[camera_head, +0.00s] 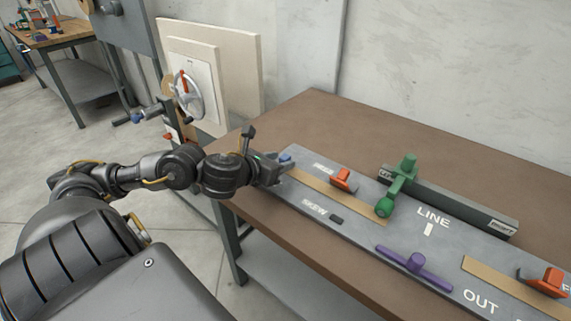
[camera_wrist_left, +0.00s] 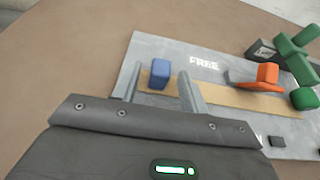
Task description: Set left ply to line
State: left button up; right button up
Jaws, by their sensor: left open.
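The left ply, a tan strip (camera_head: 333,194), lies on a grey plate (camera_head: 345,232). It also shows in the left wrist view (camera_wrist_left: 222,96). A blue block (camera_wrist_left: 160,73) is at its left end; it shows small in the head view (camera_head: 285,157). My left gripper (camera_wrist_left: 160,90) is open, with the blue block beyond and between its fingertips. Its fingers partly hide that end of the strip. In the head view my left gripper (camera_head: 281,172) is at the plate's left end. The white LINE mark (camera_head: 429,229) is to the strip's right. My right gripper is out of view.
An orange clamp (camera_head: 343,179) sits beside the strip, near a green lever (camera_head: 398,187) and a dark bar (camera_head: 460,206). A purple handle (camera_head: 414,262) and a second tan strip (camera_head: 505,284) with an orange clamp (camera_head: 546,282) are at right. The brown tabletop behind is clear.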

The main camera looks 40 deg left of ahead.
pick_arm(q)
jog(key=shift+x, duration=1.45)
grip_shut()
